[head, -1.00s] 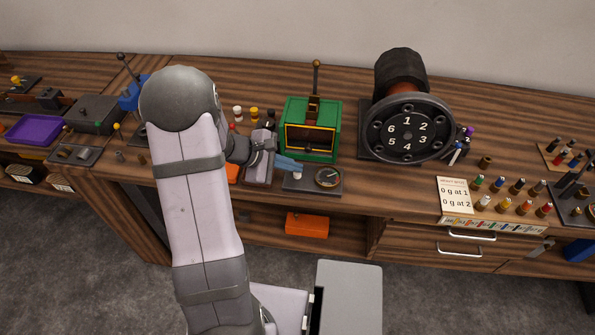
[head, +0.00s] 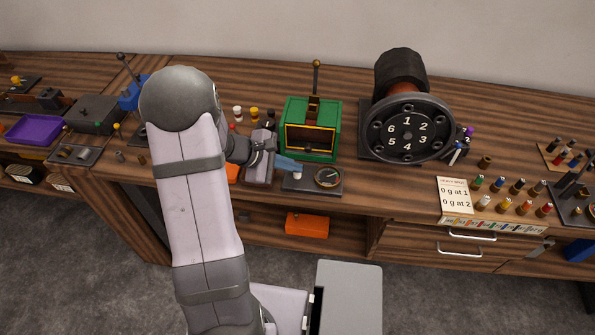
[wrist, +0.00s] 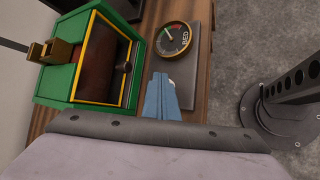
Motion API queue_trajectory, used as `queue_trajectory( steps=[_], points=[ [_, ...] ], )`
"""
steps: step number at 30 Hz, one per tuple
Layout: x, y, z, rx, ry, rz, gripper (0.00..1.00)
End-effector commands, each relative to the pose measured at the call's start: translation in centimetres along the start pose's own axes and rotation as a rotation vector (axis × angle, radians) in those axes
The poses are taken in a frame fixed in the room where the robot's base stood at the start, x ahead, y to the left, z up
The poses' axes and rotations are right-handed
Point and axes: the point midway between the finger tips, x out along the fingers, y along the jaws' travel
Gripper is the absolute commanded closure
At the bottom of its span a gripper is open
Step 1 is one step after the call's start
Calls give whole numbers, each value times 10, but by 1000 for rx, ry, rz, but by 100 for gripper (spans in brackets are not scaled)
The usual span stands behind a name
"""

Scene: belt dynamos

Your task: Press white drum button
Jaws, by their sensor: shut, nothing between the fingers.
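The white button (head: 297,175) is small and sits on a dark grey plate (head: 308,190), left of a round dial (head: 328,177). My gripper (head: 294,166) has blue fingers, shut with nothing between them. In the head view its tips are just above and behind the button. In the wrist view my gripper (wrist: 161,82) points at the plate, and a sliver of the white button (wrist: 172,83) shows beside the tips. The fingers hide most of it there. I cannot tell whether they touch it.
A green box (head: 311,128) with a yellow-edged opening and a lever stands right behind the plate. A large numbered wheel (head: 407,132) is to the right. The bench's front edge is close.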

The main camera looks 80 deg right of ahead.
Motion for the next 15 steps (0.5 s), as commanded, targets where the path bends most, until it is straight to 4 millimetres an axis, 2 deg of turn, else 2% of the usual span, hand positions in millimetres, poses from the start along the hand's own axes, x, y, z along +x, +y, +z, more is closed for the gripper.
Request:
queue_trajectory(
  steps=[15],
  points=[
    [6,-4,-4,-1,1,-1,100]
  ],
)
